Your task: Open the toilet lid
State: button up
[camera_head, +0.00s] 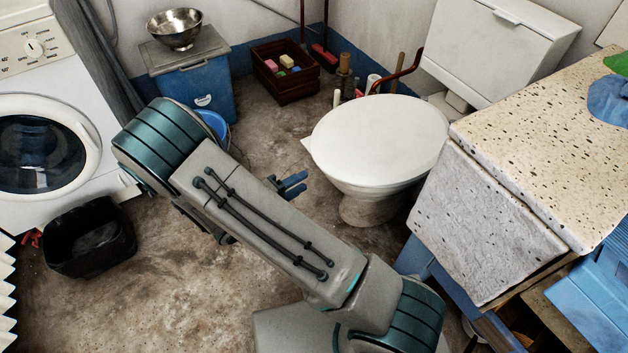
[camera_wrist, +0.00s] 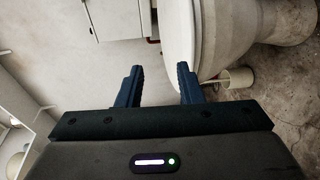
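The white toilet (camera_head: 375,208) stands on the floor right of centre in the head view. Its lid (camera_head: 380,138) is down, lying flat over the bowl. In the wrist view the picture is turned sideways, with the lid (camera_wrist: 179,30) upright in it and the bowl (camera_wrist: 232,28) to its right. My gripper (camera_head: 291,184) has dark blue fingers and is to the left of the toilet, apart from the lid in the head view. In the wrist view the fingers of my gripper (camera_wrist: 158,78) are spread wide with nothing between them. Part of my gripper is hidden behind my arm.
The white cistern (camera_head: 498,45) is behind the toilet. A speckled stone washtrough (camera_head: 535,150) stands close on the right. A washing machine (camera_head: 45,150), a black tub (camera_head: 90,238) and a blue bin (camera_head: 200,85) are on the left. A wooden crate (camera_head: 285,85) is at the back wall.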

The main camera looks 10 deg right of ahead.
jog(key=w+a+f+n+t+b, duration=0.1)
jog(key=a+f+n+t+b, duration=0.2)
jog(key=f, duration=0.4)
jog(key=w+b+x, duration=0.1)
jog(key=b+x, duration=0.1)
jog(key=x, duration=1.1)
jog(key=shift+w+a+f+m+t+y+b, duration=0.2)
jog(key=shift+m+t+y+b, duration=0.2)
grip_shut()
